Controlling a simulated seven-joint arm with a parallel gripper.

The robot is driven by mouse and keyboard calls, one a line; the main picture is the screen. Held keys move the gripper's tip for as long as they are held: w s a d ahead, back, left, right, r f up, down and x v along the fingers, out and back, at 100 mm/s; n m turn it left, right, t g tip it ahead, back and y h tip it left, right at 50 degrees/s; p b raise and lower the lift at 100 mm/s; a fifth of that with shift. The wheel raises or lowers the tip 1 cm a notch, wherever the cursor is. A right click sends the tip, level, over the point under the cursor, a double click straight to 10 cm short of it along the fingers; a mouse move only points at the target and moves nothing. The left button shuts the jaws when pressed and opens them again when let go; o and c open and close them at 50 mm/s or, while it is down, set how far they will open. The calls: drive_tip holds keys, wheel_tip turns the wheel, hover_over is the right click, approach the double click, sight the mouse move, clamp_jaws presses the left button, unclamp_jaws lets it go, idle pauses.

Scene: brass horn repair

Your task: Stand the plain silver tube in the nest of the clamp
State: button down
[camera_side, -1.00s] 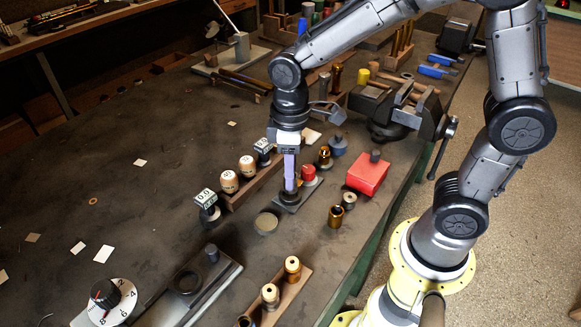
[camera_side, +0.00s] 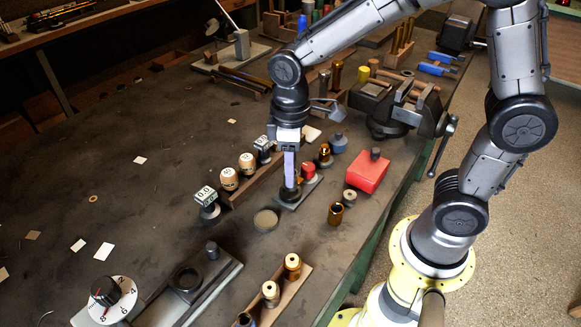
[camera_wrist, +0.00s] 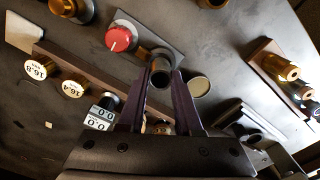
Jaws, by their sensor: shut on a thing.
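My gripper (camera_side: 290,185) points straight down over the clamp (camera_side: 284,206), a small dark plate with a red knob (camera_side: 309,171). In the wrist view the clamp plate (camera_wrist: 173,47) and the red knob (camera_wrist: 122,39) lie just beyond my purple fingers. The fingers are shut on the silver tube (camera_wrist: 161,74), whose round open end faces the camera between the fingertips. The tube looks upright and in line with the dark round nest of the clamp. Its lower end is hidden, so I cannot tell how deep it sits. In the side view my fingers cover the tube.
A wooden rack with labelled plugs (camera_side: 229,179) and a digital gauge (camera_side: 206,197) stand left of the clamp. A red box (camera_side: 368,174) and a brass tube (camera_side: 335,214) stand right. A flat disc (camera_side: 266,220) lies in front.

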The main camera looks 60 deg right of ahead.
drive_tip(key=shift+f, duration=1.3)
drive_tip(key=shift+c, duration=1)
unclamp_jaws()
drive_tip(key=shift+r, duration=0.15)
drive_tip(key=shift+r, duration=3.4)
